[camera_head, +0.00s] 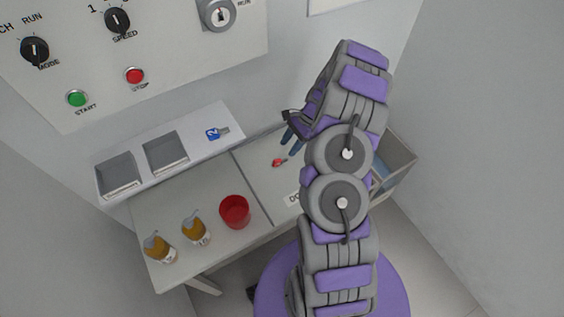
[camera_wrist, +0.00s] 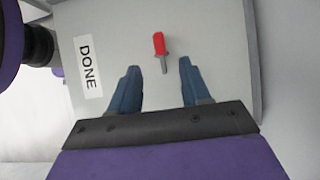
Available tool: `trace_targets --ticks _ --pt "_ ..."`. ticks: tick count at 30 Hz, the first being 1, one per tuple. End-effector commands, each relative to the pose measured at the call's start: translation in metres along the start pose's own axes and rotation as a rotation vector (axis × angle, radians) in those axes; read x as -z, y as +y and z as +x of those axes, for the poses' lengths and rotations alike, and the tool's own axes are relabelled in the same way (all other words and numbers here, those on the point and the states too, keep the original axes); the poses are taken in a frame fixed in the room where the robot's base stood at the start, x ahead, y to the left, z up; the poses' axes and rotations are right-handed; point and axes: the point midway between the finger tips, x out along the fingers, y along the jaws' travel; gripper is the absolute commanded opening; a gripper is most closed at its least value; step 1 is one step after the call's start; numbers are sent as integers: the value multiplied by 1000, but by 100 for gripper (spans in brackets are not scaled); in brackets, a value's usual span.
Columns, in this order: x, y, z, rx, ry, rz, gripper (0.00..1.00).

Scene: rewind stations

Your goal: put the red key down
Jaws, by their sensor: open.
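The red key (camera_wrist: 159,45) lies on the pale table surface marked DONE (camera_wrist: 88,66). In the wrist view it is just beyond my open gripper (camera_wrist: 158,72), centred between the two blue fingers and apart from both. In the head view the red key (camera_head: 278,162) lies on the right part of the table, left of my gripper (camera_head: 288,142). My arm covers part of the DONE label in the head view.
A shelf (camera_head: 225,118) behind the table holds two grey trays and a blue key (camera_head: 217,133). A red cup (camera_head: 235,211) and two orange-brown containers (camera_head: 196,229) stand on the table's left part. A grey bin (camera_head: 402,160) stands at the right, partly behind my arm. A control panel (camera_head: 170,40) is above.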

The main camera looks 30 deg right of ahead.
Motion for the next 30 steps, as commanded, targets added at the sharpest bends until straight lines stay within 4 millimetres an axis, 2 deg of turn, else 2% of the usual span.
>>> trace_targets --ticks 1,3,11,19,27,30 --pt "0 0 11 -3 -3 0 47" --pt "0 0 20 -1 -3 0 47" --pt "0 -1 37 1 1 -1 47" --pt "2 0 76 -3 -3 0 47" --pt "2 -1 80 -1 -1 0 47" --pt "2 -1 80 0 0 0 37"
